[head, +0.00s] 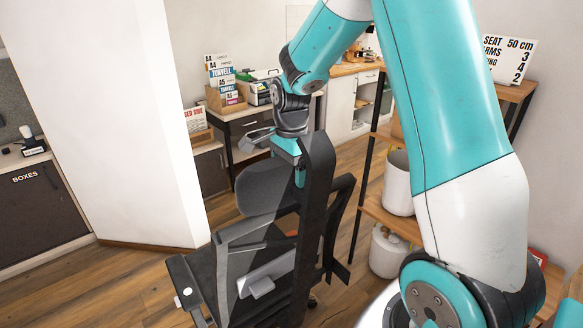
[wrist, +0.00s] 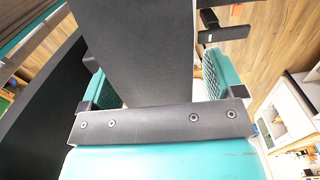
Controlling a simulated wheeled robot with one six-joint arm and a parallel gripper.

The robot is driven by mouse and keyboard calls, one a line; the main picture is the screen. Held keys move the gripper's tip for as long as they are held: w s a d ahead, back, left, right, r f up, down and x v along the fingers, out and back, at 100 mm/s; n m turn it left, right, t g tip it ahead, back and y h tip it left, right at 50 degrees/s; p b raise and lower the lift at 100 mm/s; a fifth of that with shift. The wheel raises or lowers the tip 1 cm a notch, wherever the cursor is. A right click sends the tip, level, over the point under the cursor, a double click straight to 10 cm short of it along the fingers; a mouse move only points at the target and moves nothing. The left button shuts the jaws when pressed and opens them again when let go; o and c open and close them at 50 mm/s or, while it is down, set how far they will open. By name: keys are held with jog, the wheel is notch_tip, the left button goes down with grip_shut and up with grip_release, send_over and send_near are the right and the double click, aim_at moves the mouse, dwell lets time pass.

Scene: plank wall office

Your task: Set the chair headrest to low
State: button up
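The office chair (head: 262,270) stands in the middle of the head view, dark grey and black. A tall narrow dark panel (head: 318,165) rises at its top; I cannot tell for sure whether this is the headrest. A rounded grey pad (head: 262,188) is left of it. My gripper (head: 300,172) is at the top of the panel, with one teal finger showing beside it. In the wrist view, my gripper's two teal fingers (wrist: 160,82) stand wide apart, one on each side of a flat dark panel (wrist: 140,50). Contact is unclear, with a thin gap at the right finger.
A wooden shelf (head: 385,218) with white containers (head: 388,250) stands close to the chair's right. A sign board (head: 508,58) with chair settings is at upper right, partly hidden by my arm. A white wall (head: 130,130) is at left. Wooden floor (head: 135,285) is clear at lower left.

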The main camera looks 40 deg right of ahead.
jog(key=shift+r, duration=0.1)
notch_tip(320, 180, up, 17)
jog(key=b, duration=0.2)
jog(key=shift+r, duration=0.15)
dwell(0.6)
